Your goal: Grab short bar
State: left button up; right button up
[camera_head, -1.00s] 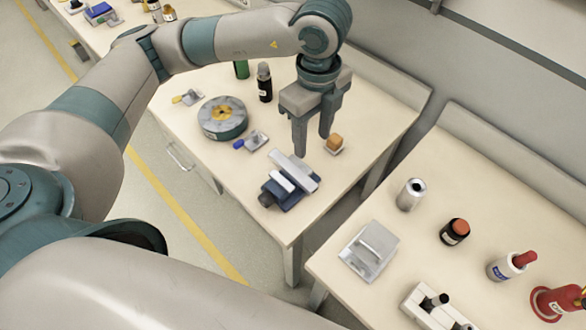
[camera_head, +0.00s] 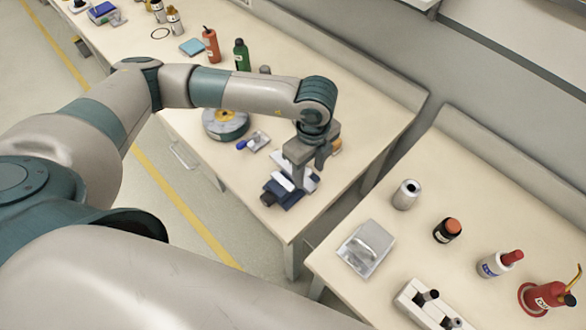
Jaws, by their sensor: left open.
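A blue and dark grey holder (camera_head: 287,198) stands near the front corner of the left table. A short pale bar (camera_head: 279,184) lies on top of it, and a longer light grey bar beside it is mostly covered by my gripper. My left gripper (camera_head: 308,172) points down from above at the holder, its fingers apart. One finger comes down over the bars and the other is behind and to the right. I cannot tell whether the finger touches a bar. My right gripper is out of view.
A grey reel (camera_head: 226,123) and a small blue-handled part (camera_head: 253,142) lie left of the holder. An orange-brown block (camera_head: 337,146) is partly hidden behind the gripper. The right table holds a silver box (camera_head: 366,247) and several bottles. A gap separates the tables.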

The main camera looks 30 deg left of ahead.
aim_at(307, 182)
pick_arm(q)
jog(key=shift+a+f+p, duration=0.15)
jog(key=shift+f+p, duration=0.55)
jog(key=shift+p, duration=0.25)
notch_tip(307, 182, down, 3)
jog(key=shift+a+r+p, duration=0.1)
jog(key=shift+p, duration=0.6)
jog(key=shift+f, duration=0.5)
jog(key=shift+w, duration=0.1)
grip_shut()
jog(key=shift+r, duration=0.15)
